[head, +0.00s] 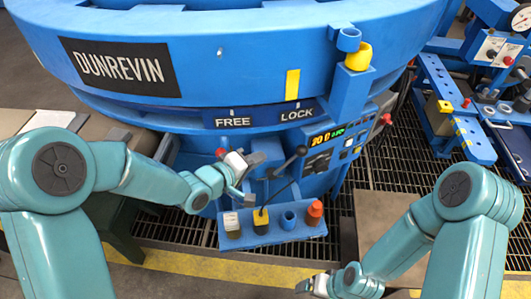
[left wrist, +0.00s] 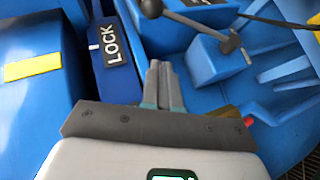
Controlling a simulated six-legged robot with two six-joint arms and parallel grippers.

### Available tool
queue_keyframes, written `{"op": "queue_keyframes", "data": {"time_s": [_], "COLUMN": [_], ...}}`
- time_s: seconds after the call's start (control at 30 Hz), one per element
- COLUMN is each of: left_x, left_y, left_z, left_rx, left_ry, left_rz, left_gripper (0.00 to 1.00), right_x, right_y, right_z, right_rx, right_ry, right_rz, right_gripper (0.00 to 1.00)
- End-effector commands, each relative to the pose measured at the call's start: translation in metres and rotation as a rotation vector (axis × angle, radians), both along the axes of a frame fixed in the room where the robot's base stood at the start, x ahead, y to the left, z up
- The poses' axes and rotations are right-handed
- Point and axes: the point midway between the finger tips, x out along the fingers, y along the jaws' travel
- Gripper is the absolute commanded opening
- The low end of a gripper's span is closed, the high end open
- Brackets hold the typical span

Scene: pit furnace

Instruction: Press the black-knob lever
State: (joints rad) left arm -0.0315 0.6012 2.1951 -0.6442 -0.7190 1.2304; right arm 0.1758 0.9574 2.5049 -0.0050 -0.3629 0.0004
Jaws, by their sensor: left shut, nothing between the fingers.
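The black-knob lever (head: 300,151) stands on the front of the blue furnace, its thin rod slanting up to the right to a round black knob. It also shows in the left wrist view (left wrist: 151,8), at the top, with its rod running to a pivot on a blue block. My left gripper (head: 258,159) is shut and empty, to the left of the knob and apart from it. In the left wrist view its closed fingers (left wrist: 162,68) point toward the blue housing below the lever. My right gripper (head: 303,285) is low at the bottom edge; its jaw opening is unclear.
A blue tray (head: 288,237) with white, yellow and red-orange items sits below the lever. FREE (head: 233,122) and LOCK (head: 297,114) labels are above. Grating covers the floor around.

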Motion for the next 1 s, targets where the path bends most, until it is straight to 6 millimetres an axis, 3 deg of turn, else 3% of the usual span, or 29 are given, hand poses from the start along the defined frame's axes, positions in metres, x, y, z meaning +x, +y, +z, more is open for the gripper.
{"op": "queue_keyframes", "data": {"time_s": [0.23,0.77,0.9,0.97,1.0], "left_x": [-0.016,-0.017,-0.019,-0.031,-0.047], "left_y": [0.013,0.015,0.021,0.024,0.028], "left_z": [0.009,0.010,0.015,0.004,-0.012], "left_rx": [0.000,0.000,0.000,-0.007,-0.008], "left_ry": [0.000,0.000,0.044,0.133,0.235], "left_rz": [0.000,0.000,0.012,0.026,0.056], "left_gripper": [0.00,0.00,0.00,0.00,0.00], "right_x": [0.000,0.000,0.000,0.000,0.000], "right_y": [0.000,0.000,0.000,0.000,0.000], "right_z": [0.002,0.003,0.028,0.052,0.071], "right_rx": [0.000,0.000,0.000,0.000,0.000], "right_ry": [0.000,0.000,0.000,0.000,0.000], "right_rz": [0.000,0.000,0.000,0.000,0.000], "right_gripper": [0.88,0.88,0.88,0.88,0.88]}}
